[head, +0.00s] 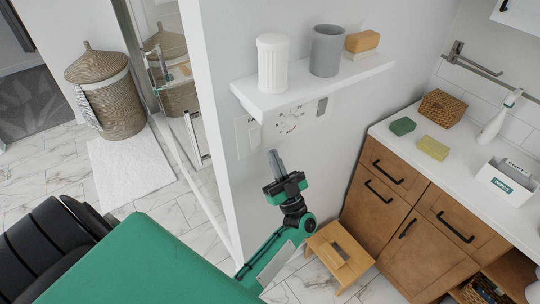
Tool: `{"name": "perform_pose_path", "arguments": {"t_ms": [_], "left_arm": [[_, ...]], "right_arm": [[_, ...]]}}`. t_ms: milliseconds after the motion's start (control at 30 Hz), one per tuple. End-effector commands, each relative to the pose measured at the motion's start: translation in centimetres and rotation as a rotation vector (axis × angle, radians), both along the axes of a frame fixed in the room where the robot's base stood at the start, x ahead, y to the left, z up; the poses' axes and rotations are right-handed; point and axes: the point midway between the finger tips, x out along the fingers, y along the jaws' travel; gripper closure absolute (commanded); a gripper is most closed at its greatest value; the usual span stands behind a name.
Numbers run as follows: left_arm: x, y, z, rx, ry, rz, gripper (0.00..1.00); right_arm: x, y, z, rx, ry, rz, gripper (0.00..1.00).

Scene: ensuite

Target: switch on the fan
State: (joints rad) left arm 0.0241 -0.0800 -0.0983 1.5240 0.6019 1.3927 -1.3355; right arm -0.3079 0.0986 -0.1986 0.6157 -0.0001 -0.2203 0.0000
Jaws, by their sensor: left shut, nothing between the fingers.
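A wall panel is under the white shelf. On its left is a pale switch plate (248,136). In its middle is a round dial-like marking (290,120), and on its right a small grey plate (322,106). I cannot tell which of these works the fan, and I see no fan. My left gripper (274,158) is shut and empty, its fingers pointing up toward the wall just below the panel. I cannot tell whether its tips touch the wall. My right gripper is not in view.
The shelf (262,101) juts out above the panel, holding a white ribbed cup (272,64), a grey cup (325,50) and sponges (362,42). A wooden stool (338,258) stands below right, beside a wooden cabinet (395,205). A wicker basket (108,95) stands at left.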

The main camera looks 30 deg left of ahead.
Motion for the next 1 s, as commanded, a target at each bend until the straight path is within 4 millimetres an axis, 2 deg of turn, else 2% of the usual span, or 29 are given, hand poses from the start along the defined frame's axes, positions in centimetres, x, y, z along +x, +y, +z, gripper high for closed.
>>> {"name": "perform_pose_path", "arguments": {"t_ms": [33, 100, 300, 400, 600, 1000], "left_arm": [[-0.3, -0.6, -1.1, -0.002, 0.001, 0.0, 1.0], [-0.6, -1.4, -1.9, -0.002, 0.001, 0.0, 1.0], [-1.5, -3.7, -4.0, -0.002, 0.001, -0.001, 1.0], [-1.9, -4.5, -4.5, -0.001, 0.0, 0.0, 1.0], [-2.1, -5.0, -4.8, 0.001, 0.0, 0.0, 1.0], [-2.1, -5.0, -4.8, 0.001, 0.0, 0.0, 1.0]], "right_arm": [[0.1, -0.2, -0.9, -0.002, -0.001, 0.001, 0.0], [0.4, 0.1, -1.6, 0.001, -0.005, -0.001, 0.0], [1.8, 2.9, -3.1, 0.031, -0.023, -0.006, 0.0], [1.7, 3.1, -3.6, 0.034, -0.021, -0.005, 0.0], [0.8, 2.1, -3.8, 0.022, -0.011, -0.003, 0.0], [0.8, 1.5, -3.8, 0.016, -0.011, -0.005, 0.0]]}}
